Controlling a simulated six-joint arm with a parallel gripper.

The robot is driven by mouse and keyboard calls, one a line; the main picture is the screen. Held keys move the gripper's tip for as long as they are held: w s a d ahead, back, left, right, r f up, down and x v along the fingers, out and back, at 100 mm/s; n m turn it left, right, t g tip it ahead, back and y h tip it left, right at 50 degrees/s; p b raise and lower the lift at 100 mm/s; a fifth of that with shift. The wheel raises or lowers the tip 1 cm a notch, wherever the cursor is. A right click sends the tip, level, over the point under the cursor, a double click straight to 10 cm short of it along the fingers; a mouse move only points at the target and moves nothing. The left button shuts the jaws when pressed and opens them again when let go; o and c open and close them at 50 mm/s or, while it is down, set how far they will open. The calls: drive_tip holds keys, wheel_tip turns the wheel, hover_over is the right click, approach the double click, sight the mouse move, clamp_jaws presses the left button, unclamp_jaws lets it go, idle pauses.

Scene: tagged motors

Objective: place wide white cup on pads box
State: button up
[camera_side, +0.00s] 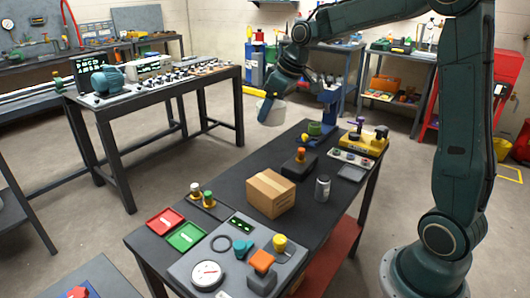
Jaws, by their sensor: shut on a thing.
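A brown cardboard box (270,193), which looks like the pads box, sits closed in the middle of the table. Its flat top is clear, and the cup is well above and behind it.
Floor lies open to the left.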

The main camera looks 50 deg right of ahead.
drive_tip(key=shift+f, duration=0.1)
approach(265, 181)
drive_tip(key=x, duration=0.5)
drive_tip(key=shift+w, duration=0.1)
idle(0.8)
drive_tip(key=shift+f, duration=0.15)
drive_tip(key=o, duration=1)
drive_tip(key=shift+v, duration=6.15)
